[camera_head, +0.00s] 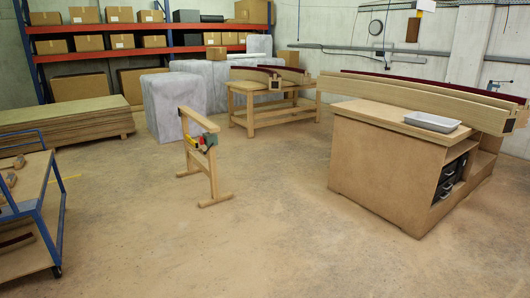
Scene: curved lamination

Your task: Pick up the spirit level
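I cannot make out a spirit level for certain in the head view. A small cluster of yellow, red and dark green items (203,141) is on the wooden trestle (214,178) in the middle of the floor, too small to name. A pale grey tray (432,121) sits on the top of the large workbench (385,168) at the right; I see nothing clearly in it. Neither of my grippers is in view.
Long curved laminated beams (430,97) lie along the workbench. A smaller wooden table (272,118) stands behind the trestle. A blue-framed cart (42,205) is at the left, stacked boards (62,122) behind it. Shelves with boxes line the back. The front floor (235,255) is clear.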

